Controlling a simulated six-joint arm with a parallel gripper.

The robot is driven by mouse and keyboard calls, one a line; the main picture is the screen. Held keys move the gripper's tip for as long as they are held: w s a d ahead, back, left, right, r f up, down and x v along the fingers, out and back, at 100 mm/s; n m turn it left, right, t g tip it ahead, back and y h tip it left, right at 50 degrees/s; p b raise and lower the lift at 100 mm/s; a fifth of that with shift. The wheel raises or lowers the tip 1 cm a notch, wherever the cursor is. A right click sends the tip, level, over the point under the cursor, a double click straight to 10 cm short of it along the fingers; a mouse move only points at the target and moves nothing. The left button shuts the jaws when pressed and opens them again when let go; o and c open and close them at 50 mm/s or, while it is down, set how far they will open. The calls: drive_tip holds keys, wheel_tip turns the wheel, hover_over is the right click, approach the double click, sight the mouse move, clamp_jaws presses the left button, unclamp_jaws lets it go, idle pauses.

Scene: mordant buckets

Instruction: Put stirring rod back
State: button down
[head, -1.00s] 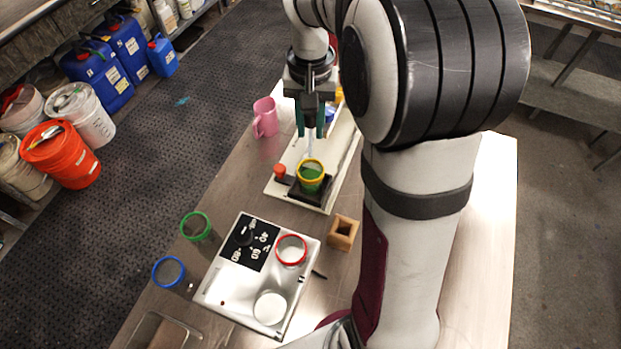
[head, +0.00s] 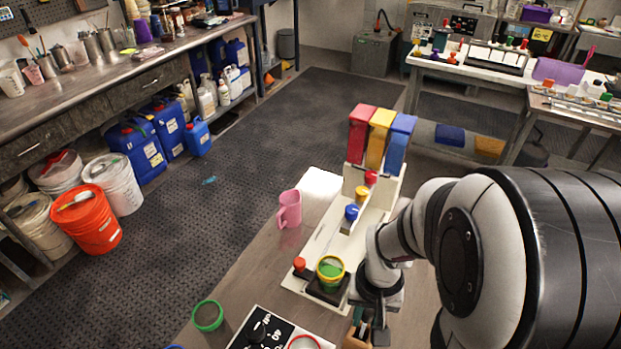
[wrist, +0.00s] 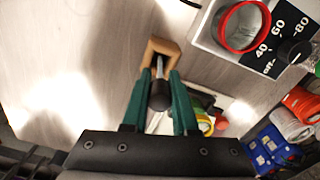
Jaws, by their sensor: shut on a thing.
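My gripper (wrist: 160,95) is shut on the dark handle of the stirring rod (wrist: 159,98) in the wrist view, its two green fingers on either side. The rod's thin metal shaft points at the square opening of the wooden holder (wrist: 152,45). The tip is at or inside that opening; I cannot tell how deep. In the head view my gripper (head: 380,336) is low at the bottom edge, beside the partly hidden wooden holder (head: 355,342). The yellow-rimmed bucket with green contents (head: 330,272) stands on a dark base behind it.
A hot plate (wrist: 222,46) carries a red-rimmed bucket (wrist: 243,27) close to the holder. A green-rimmed bucket (head: 207,316) and a pink mug (head: 289,209) stand on the table. Red, yellow and blue containers (head: 382,138) stand on a white rack at the back.

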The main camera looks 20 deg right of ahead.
drive_tip(key=shift+f, duration=1)
drive_tip(key=c, duration=0.7)
unclamp_jaws()
drive_tip(key=shift+f, duration=0.1)
wheel_tip(320, 180, up, 12)
drive_tip(key=shift+w+f, duration=0.1)
drive_tip(key=shift+f, duration=0.05)
drive_tip(key=shift+y, duration=0.9)
drive_tip(key=s+a, duration=0.3)
drive_tip(key=a, duration=0.1)
drive_tip(key=s+a+r, duration=0.1)
drive_tip(key=s+a, duration=0.2)
drive_tip(key=a, duration=0.1)
drive_tip(key=s+a+r, duration=0.1)
drive_tip(key=s+a, duration=0.3)
drive_tip(key=shift+a, duration=0.3)
